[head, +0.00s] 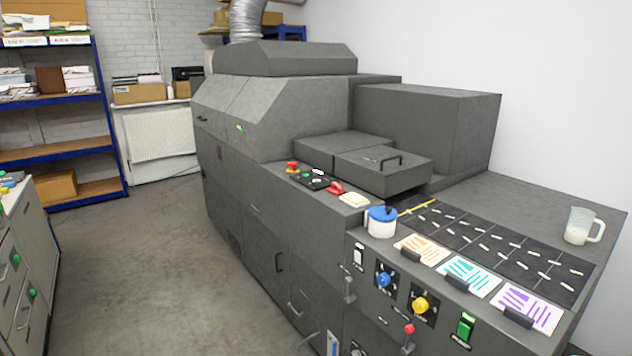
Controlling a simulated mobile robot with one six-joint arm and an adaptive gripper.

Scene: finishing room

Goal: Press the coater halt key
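The large grey machine (270,215) fills the middle and right of the head view. On its ledge sits a red mushroom button on a yellow base (292,167). Beside it is a black panel (312,180) with small green and pale keys, then a red handle-like part (335,188). The nearer front face has a white switch (358,256), a blue knob (383,280), a yellow knob (420,305), a small red-tipped lever (409,328) and a green rocker key (466,326). The labels are too small to read, so I cannot tell which is the coater halt key. My gripper is not in view.
A blue-lidded white pot (381,226), a pale pad (354,200), coloured cards (470,276) and a clear jug (578,228) stand on the machine's top. A grey cabinet (30,250) is at left, blue shelving (60,150) behind. The floor (150,260) between is clear.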

